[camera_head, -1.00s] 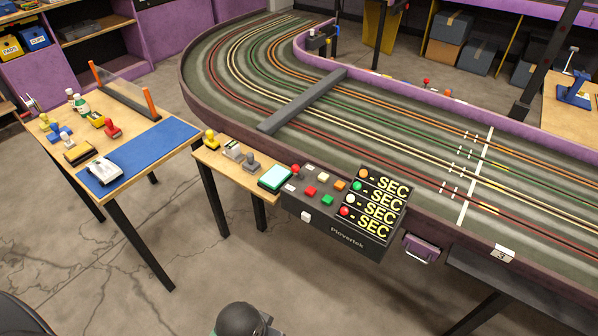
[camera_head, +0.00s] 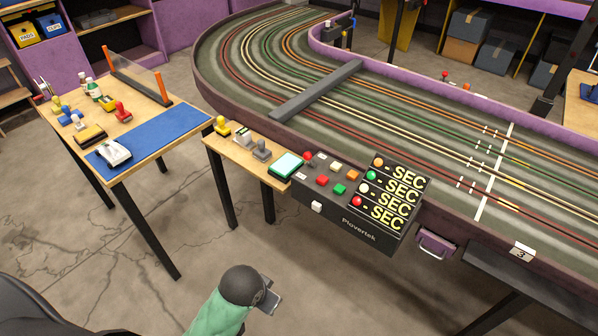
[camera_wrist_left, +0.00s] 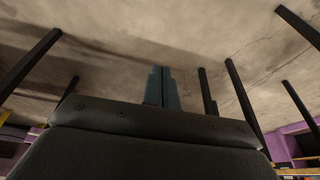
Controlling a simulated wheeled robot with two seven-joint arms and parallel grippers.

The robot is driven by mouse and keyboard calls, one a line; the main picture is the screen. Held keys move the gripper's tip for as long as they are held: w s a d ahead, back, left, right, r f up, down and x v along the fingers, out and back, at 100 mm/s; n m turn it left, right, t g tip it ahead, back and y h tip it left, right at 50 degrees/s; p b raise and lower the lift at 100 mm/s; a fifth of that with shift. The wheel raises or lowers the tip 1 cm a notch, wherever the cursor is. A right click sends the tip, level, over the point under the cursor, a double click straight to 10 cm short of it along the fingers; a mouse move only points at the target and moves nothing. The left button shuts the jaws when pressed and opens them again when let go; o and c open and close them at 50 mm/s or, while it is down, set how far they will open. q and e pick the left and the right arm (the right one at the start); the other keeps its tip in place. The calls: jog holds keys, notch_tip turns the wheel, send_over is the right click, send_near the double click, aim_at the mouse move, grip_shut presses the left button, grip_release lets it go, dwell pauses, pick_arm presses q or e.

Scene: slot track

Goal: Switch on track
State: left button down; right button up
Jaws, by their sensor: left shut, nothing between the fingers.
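The slot track (camera_head: 330,118) runs in a wide curve across the head view, with red, cream, green and orange lanes. Its dark control box (camera_head: 345,212) is fixed to the near side. The box has red, white, orange and green buttons, a red-topped lever (camera_head: 308,158), a white switch block (camera_head: 317,207) on its front face and a panel of yellow "SEC" lettering. My left gripper (camera_head: 272,301) is low over the floor, in front of and below the box, apart from it. In the left wrist view its fingers (camera_wrist_left: 162,88) are together and empty. My right gripper is out of view.
A wooden table (camera_head: 150,125) at left holds a blue mat (camera_head: 190,128), a white car (camera_head: 113,153) and small tools. A purple handle (camera_head: 435,243) hangs below the track edge. Open floor lies in front.

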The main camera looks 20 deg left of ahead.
aim_at(310, 160)
pick_arm(q)
jog(key=w+r+m+t+h+b, duration=0.25)
jog(key=w+t+h, duration=0.4)
jog(key=w, duration=0.95)
jog(key=w+a+r+n+t, duration=0.2)
jog(key=a+r+t, duration=0.1)
jog(key=r+t, duration=0.9)
jog(key=shift+a+r, duration=0.15)
jog(key=shift+r, duration=0.65)
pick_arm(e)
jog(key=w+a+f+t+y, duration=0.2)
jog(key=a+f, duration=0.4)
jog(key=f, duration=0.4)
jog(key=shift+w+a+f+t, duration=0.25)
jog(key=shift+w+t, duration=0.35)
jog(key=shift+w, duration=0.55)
pick_arm(q)
jog(key=shift+t+y, duration=0.25)
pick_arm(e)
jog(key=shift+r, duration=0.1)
